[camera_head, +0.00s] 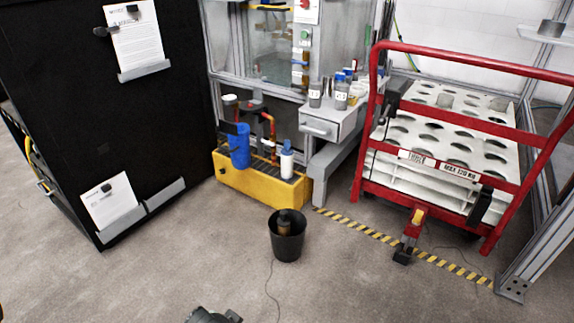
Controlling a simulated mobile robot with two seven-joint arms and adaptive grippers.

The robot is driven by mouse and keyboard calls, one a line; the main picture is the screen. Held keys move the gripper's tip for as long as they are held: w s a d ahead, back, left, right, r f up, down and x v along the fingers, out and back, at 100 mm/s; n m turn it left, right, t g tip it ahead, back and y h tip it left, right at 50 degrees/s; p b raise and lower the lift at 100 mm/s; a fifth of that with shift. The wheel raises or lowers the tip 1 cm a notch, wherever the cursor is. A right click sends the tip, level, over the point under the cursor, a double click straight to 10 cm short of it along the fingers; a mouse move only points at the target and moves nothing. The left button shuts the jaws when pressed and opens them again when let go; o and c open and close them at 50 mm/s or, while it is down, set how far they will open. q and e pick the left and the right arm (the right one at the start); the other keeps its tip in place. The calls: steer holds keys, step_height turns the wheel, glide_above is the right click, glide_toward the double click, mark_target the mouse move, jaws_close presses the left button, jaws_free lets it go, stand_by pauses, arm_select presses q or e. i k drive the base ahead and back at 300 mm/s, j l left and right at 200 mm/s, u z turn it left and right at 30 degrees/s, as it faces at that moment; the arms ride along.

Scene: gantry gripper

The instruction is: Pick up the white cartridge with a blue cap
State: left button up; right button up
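The white cartridge with a blue cap (287,162) stands upright on the right part of a yellow base (262,187), in front of the glazed machine. A larger blue cylinder (238,147) stands to its left on the same base. A dark part at the bottom edge, left of centre, looks like the top of my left gripper (213,315). It is mostly cut off by the frame, its fingers cannot be made out, and it is well apart from the cartridge. My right gripper is not in view.
A red cart (440,130) stands at the right, behind yellow-black floor tape (375,236). A black cabinet (110,110) stands at the left. The floor (160,270) between is mostly free.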

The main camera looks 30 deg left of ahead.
mark_target(286, 153)
steer(key=i+j+z, duration=0.15)
steer(key=j, duration=0.4)
steer(key=i+j+z, duration=0.1)
steer(key=j, duration=0.45)
steer(key=i+j+z, duration=0.15)
steer(key=j, duration=0.45)
steer(key=i+j+z, duration=0.15)
steer(key=j, duration=0.45)
steer(key=j+z, duration=0.1)
steer(key=j, duration=0.45)
steer(key=i, duration=0.05)
